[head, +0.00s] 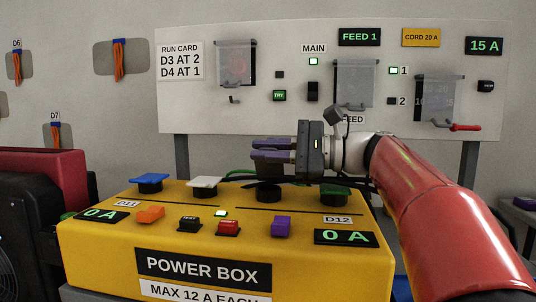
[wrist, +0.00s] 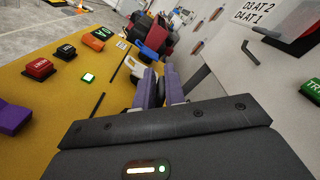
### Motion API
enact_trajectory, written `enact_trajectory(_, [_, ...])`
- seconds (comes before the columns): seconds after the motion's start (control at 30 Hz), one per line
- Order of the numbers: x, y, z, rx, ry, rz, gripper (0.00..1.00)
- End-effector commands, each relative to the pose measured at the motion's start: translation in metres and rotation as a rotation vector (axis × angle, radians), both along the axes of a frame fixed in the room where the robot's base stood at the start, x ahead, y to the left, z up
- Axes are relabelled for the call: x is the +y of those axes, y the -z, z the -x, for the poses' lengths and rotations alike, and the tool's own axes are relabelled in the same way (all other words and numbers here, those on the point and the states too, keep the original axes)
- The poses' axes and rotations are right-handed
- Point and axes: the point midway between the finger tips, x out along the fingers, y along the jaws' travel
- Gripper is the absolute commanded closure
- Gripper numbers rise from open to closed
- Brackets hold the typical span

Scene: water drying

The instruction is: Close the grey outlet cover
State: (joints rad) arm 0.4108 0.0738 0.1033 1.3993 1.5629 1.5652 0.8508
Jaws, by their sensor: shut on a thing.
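My gripper (head: 264,150) reaches in from the right above the back of the yellow power box (head: 105,262), its purple fingers pointing left. In the wrist view the fingers (wrist: 160,88) are close together; what lies between them is too hidden to name. On the box top are a blue cover (head: 150,179), a pale grey-white cover (head: 204,182) and a green cover (head: 336,188), each on a black outlet. A dark outlet (head: 268,192) sits below my fingers.
Orange (head: 150,215), red (head: 228,228) and purple (head: 281,227) controls stand along the front of the box. Behind stands a white panel (head: 200,115) with clear covers and a red-handled part (head: 465,127). A dark cable (head: 225,178) runs behind the box top.

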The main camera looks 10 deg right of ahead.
Motion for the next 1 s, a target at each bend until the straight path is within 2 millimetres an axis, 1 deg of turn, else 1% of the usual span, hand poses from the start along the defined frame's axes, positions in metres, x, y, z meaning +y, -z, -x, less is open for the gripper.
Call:
enact_trajectory(0.2, [-0.0003, 0.0024, 0.0013, -0.035, 0.004, 0.013, 1.00])
enact_trajectory(0.6, [-0.0002, 0.0019, 0.0015, -0.039, 0.005, 0.013, 1.00])
enact_trajectory(0.63, [-0.0002, 0.0019, 0.0015, -0.039, 0.005, 0.013, 0.86])
enact_trajectory(0.73, [0.0000, 0.0019, 0.0017, -0.039, 0.004, 0.013, 0.73])
enact_trajectory(0.77, [0.0001, 0.0018, 0.0018, -0.039, 0.004, 0.013, 0.71])
enact_trajectory(1.0, [0.0001, 0.0016, 0.0024, -0.038, 0.001, 0.012, 0.71])
